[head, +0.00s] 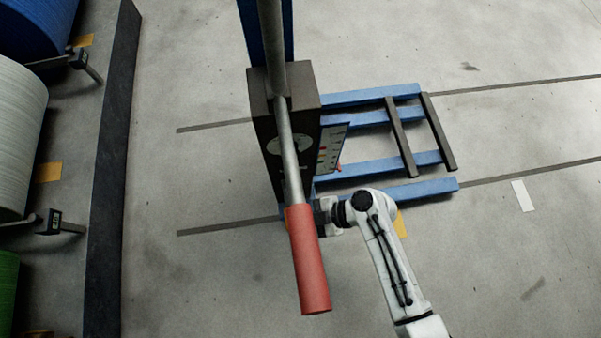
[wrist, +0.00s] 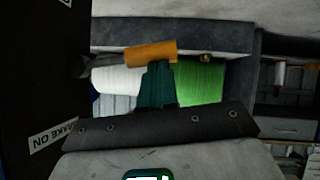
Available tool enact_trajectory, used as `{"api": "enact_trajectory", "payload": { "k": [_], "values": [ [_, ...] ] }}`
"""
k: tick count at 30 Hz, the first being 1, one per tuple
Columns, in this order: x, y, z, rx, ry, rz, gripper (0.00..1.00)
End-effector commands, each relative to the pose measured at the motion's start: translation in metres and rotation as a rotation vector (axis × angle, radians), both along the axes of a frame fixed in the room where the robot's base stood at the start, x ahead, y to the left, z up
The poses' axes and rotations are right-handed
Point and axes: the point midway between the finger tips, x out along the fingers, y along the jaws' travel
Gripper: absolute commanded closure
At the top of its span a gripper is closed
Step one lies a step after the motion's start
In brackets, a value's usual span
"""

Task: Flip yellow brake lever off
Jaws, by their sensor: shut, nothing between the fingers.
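In the wrist view the yellow brake lever shows as an orange-yellow cylindrical grip (wrist: 150,52) on a grey rod, lying nearly level across the upper middle. My gripper (wrist: 158,68) is shut and empty, its dark green fingers at the lower edge of the grip. I cannot tell whether they touch it. In the head view my gripper (head: 325,210) is by the lower part of the dark machine box (head: 288,155), just right of a red handle. The yellow lever is mostly hidden there.
The long red handle (head: 308,265) on a grey rod reaches toward the camera in front of the box. Blue frame bars (head: 375,118) lie at the right. A dark kerb (head: 108,190) and large reels (head: 20,135) are at the left. Floor right of my arm is clear.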

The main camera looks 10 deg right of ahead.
Motion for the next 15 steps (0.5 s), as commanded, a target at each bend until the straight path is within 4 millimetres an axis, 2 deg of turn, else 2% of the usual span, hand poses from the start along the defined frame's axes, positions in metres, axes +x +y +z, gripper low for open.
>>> {"api": "enact_trajectory", "payload": {
  "k": [1,3,9,15],
  "values": [
    [-0.002,0.000,-0.015,-0.001,-0.040,0.000,1.00],
    [-0.002,0.000,-0.020,-0.002,-0.096,0.000,1.00],
    [-0.001,0.001,-0.032,-0.007,-0.225,0.000,1.00],
    [0.001,0.000,-0.038,-0.007,-0.224,0.001,1.00]
  ]
}}
